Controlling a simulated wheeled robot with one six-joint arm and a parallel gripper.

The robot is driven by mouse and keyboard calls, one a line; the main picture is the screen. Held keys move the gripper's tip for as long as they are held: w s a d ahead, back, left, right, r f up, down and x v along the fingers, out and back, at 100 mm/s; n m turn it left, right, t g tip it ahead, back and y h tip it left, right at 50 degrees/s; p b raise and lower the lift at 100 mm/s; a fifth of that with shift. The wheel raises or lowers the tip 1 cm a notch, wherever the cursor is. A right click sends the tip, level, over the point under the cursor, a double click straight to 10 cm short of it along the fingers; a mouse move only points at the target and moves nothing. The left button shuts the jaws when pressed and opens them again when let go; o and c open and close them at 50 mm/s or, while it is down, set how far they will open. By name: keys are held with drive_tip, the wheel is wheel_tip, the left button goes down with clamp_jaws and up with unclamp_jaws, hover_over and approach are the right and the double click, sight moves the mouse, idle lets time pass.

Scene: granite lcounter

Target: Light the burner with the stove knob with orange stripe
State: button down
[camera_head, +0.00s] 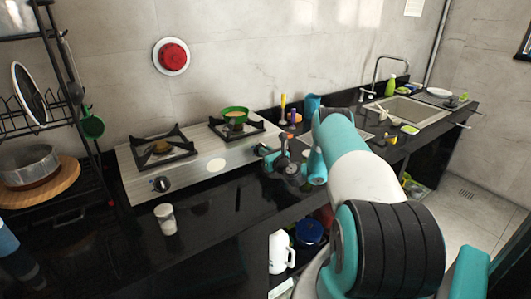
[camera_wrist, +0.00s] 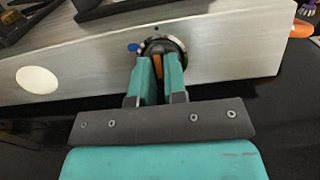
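The stove knob with the orange stripe (camera_wrist: 158,65) is on the silver front panel in the wrist view. Its dark round base shows above my fingertips, with a blue mark at its left edge. My gripper (camera_wrist: 158,60) has one teal finger on each side of the knob's grip, close against it, with the orange stripe showing between them. In the head view this knob (camera_head: 262,149) is at the stove's right front, and my gripper (camera_head: 280,157) reaches it from the right. The stove (camera_head: 195,145) has two burners. No flame is visible on either.
Another dark knob (camera_head: 160,184) is at the stove's left front. A white cup (camera_head: 165,219) stands on the black counter. Utensils and a blue jug (camera_head: 312,104) are right of the stove, before the sink (camera_head: 410,110).

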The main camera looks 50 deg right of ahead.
drive_tip(key=shift+n+b, duration=0.3)
drive_tip(key=shift+b, duration=0.1)
drive_tip(key=shift+f+n+y+b, duration=0.2)
drive_tip(key=shift+n+y+b, duration=0.4)
drive_tip(key=shift+n+b, duration=0.55)
drive_tip(key=n+y+b, duration=0.1)
drive_tip(key=n+b, duration=0.2)
drive_tip(key=n+y+b, duration=0.2)
drive_tip(key=n+b, duration=0.1)
drive_tip(key=n, duration=0.1)
drive_tip(key=shift+n, duration=0.35)
drive_tip(key=n+g+y+b, duration=0.1)
drive_tip(key=n+b, duration=0.1)
drive_tip(key=n, duration=0.2)
drive_tip(key=shift+r, duration=0.15)
drive_tip(key=n+g+b, duration=0.1)
drive_tip(key=n, duration=0.2)
drive_tip(key=n+g+y+b, duration=0.1)
drive_tip(key=n+b, duration=0.1)
drive_tip(key=shift+r+n, duration=0.1)
drive_tip(key=shift+n, duration=0.3)
drive_tip(key=shift+n+g+b, duration=0.65)
drive_tip(key=shift+n+g, duration=0.15)
drive_tip(key=shift+n, duration=1.2)
